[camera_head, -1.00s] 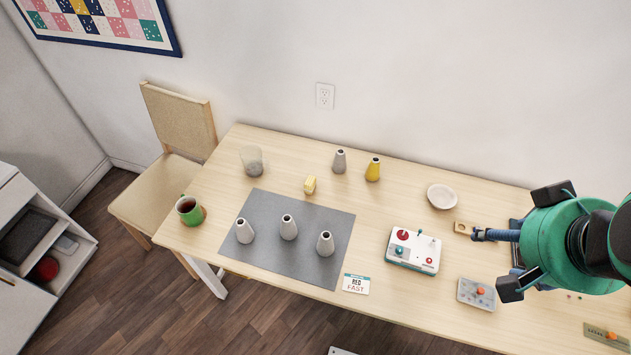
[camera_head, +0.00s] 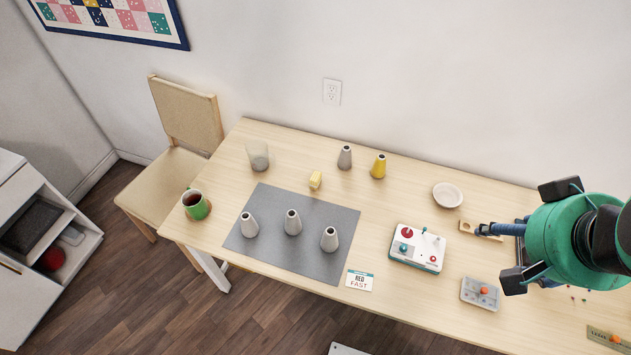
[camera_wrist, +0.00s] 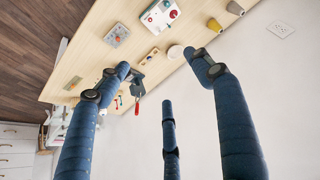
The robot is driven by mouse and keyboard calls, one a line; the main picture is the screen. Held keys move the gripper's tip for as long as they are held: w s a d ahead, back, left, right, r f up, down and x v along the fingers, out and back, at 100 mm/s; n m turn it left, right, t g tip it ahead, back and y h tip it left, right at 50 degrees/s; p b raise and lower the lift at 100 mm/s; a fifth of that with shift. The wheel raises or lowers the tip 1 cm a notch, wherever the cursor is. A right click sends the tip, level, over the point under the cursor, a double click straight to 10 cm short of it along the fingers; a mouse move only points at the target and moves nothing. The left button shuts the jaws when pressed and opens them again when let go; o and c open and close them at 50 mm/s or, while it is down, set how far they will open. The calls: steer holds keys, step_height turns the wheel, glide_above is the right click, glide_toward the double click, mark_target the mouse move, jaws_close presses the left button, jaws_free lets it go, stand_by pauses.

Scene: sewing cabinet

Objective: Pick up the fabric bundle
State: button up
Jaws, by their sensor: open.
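A small yellow block-like bundle (camera_head: 315,180), which looks like the fabric bundle, lies on the wooden table just behind the grey mat's far edge. It is too small to make out its weave. My gripper (camera_wrist: 163,75) is open and empty, its blue fingers spread apart in the wrist view. In the head view my arm is at the right, with a blue finger over the table's right part, far to the right of the bundle. I cannot make out the bundle in the wrist view.
Three grey cones stand on the grey mat (camera_head: 258,200). A grey cone (camera_head: 345,158) and a yellow cone (camera_head: 378,167) stand right of the bundle. A glass (camera_head: 258,156), green mug (camera_head: 196,206), white dish (camera_head: 447,195) and white control box (camera_head: 417,249) are also on the table.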

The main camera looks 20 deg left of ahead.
steer(key=w+a+f+m+g+y, duration=0.1)
steer(key=w+a+m, duration=0.2)
steer(key=w+a, duration=0.35)
steer(key=w+a+m+g+y, duration=0.1)
steer(key=w+a+m, duration=0.15)
steer(key=w, duration=0.65)
steer(key=m+g+y, duration=0.2)
steer(key=m+g, duration=0.1)
steer(key=m, duration=1)
glide_above(316, 175)
steer(key=d, duration=0.5)
step_height(316, 175, down, 35)
steer(key=shift+s+b, duration=0.2)
steer(key=shift+b, duration=0.1)
steer(key=shift+f+y, duration=0.15)
steer(key=shift+y, duration=0.15)
steer(key=b+x, duration=0.1)
steer(key=x, duration=0.7)
steer(key=shift+s+a+f+b, duration=0.1)
steer(key=shift+s+f+b, duration=0.1)
steer(key=shift+b, duration=0.15)
